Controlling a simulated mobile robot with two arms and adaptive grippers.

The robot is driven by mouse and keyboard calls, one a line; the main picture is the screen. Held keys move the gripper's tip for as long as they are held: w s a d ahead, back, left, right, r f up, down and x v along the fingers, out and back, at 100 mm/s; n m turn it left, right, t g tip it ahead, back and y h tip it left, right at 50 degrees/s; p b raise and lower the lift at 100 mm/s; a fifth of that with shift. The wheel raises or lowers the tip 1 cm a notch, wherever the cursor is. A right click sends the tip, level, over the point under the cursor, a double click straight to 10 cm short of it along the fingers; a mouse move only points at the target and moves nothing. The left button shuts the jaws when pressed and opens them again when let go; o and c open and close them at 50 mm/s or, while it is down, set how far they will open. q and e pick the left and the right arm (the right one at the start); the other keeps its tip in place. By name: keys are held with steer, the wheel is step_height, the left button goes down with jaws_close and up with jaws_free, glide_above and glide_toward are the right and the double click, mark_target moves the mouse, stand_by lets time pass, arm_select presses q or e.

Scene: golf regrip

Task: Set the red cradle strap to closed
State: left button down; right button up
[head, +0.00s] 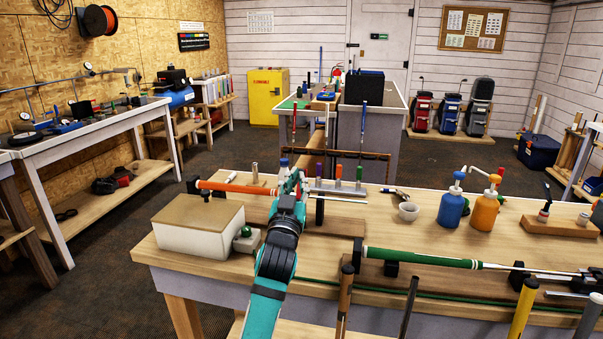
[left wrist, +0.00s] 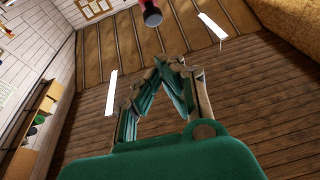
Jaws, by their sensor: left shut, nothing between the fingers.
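A green-gripped club (head: 420,258) lies in black holders at the front right. My right gripper is out of view.
A white box with a tan lid (head: 198,222) stands close left of my arm. Upright colored tools crowd the gripper. Some bench near the cup is clear.

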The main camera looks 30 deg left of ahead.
arm_select(q)
steer(key=w, duration=0.1)
steer(key=w+a, duration=0.1)
steer(key=w, duration=0.1)
steer(key=w+f, duration=0.1)
steer(key=w, duration=0.1)
steer(key=shift+w+a+f, duration=0.1)
steer(key=shift+w+a, duration=0.1)
steer(key=shift+a, duration=0.2)
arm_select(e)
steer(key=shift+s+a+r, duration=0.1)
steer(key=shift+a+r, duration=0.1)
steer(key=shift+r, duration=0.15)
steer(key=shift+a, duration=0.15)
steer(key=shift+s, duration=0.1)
